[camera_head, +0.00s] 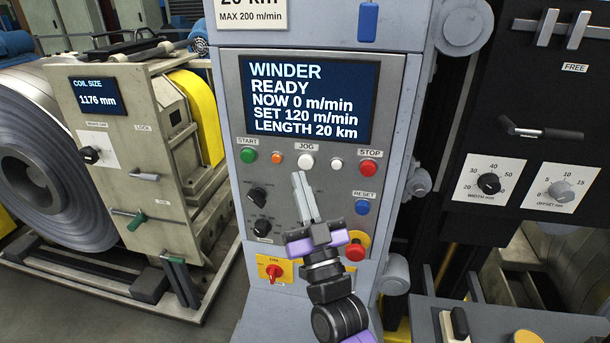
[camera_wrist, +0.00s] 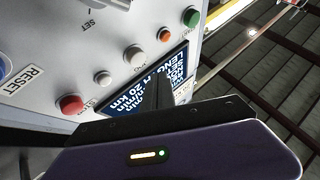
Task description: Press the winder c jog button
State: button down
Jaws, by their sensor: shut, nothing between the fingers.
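The winder panel (camera_head: 400,95) faces me, with a screen (camera_head: 308,97) reading WINDER, READY, NOW 0 m/min, SET 120 m/min and LENGTH 20 km. I see no letter C on it. The white jog button (camera_head: 306,162) sits under the JOG label below the screen; in the wrist view it is the larger white button (camera_wrist: 135,57). My gripper (camera_head: 299,176) is shut and empty, its tips just below the jog button in the head view. In the wrist view the fingers (camera_wrist: 183,88) appear beside the button, apart from it. The exact gap to the panel is unclear.
Beside the jog button are a green start button (camera_head: 248,156), an orange button (camera_head: 276,158), a small white button (camera_head: 336,164) and a red stop button (camera_head: 368,168). A blue reset button (camera_head: 362,207) and a red mushroom button (camera_head: 355,251) sit lower. A steel coil (camera_head: 50,185) stands left.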

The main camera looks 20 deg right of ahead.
aim_at(301, 158)
jog(key=shift+w+d+b, duration=0.7)
jog(key=shift+w+b, duration=0.15)
jog(key=shift+w, duration=0.1)
dwell(1.5)
jog(key=shift+w+d+b, duration=0.25)
jog(key=shift+w+b, duration=0.1)
jog(key=shift+b, duration=0.15)
jog(key=shift+w+d+b, duration=0.35)
jog(key=shift+w+b, duration=0.15)
jog(key=shift+b, duration=0.2)
dwell(0.8)
jog(key=shift+s+a+p, duration=0.6)
jog(key=shift+s+p, duration=0.25)
